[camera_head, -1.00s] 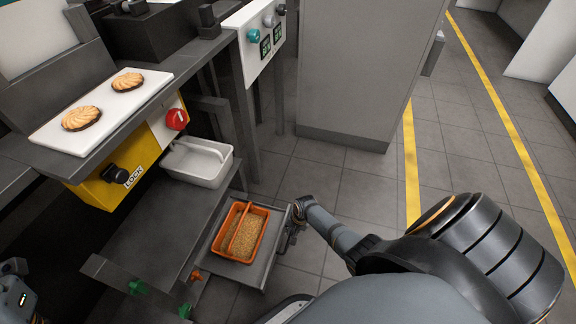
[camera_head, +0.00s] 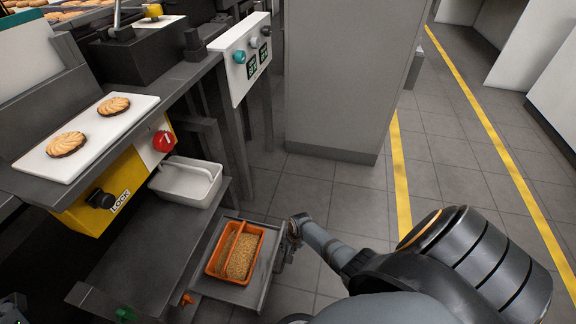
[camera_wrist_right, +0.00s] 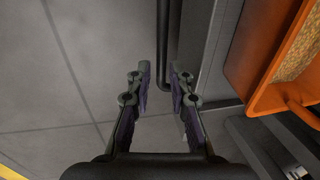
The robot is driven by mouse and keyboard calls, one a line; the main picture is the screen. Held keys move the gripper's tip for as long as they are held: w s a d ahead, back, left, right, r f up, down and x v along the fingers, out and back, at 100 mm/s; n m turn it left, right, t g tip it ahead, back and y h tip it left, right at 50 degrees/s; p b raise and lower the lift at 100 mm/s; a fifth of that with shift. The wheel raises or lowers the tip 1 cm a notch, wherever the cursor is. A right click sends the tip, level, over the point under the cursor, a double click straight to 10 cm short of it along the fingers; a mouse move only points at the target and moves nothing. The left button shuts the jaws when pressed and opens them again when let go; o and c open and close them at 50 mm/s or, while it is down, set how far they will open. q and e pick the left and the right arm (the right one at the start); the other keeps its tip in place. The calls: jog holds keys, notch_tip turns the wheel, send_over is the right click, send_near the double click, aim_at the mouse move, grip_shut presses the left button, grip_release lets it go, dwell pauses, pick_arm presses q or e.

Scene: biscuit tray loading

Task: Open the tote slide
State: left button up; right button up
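The tote slide (camera_head: 262,284) is a grey pull-out tray at the lower middle of the head view, extending right from under the dark shelf. An orange tote (camera_head: 208,268) with a centre handle and golden crumbs sits in it. The tote's corner also shows in the right wrist view (camera_wrist_right: 262,98). My right gripper (camera_head: 293,228) is at the slide's right edge. In the right wrist view, its fingers (camera_wrist_right: 160,82) stand on either side of the slide's black bar handle (camera_wrist_right: 162,45), with a visible gap, so it looks open.
A white bin (camera_head: 172,190) sits on the dark shelf (camera_head: 130,262). Above are a yellow lock box (camera_head: 128,172) with a red knob (camera_head: 163,141) and a white board (camera_head: 38,164) with two biscuits. A grey cabinet (camera_head: 340,80) stands behind. Tiled floor is free to the right.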

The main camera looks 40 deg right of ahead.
jog(key=shift+r, duration=0.1)
notch_tip(320, 180, up, 12)
jog(key=s+d, duration=0.1)
jog(key=s, duration=0.1)
jog(key=shift+d+f, duration=0.2)
jog(key=shift+w, duration=0.1)
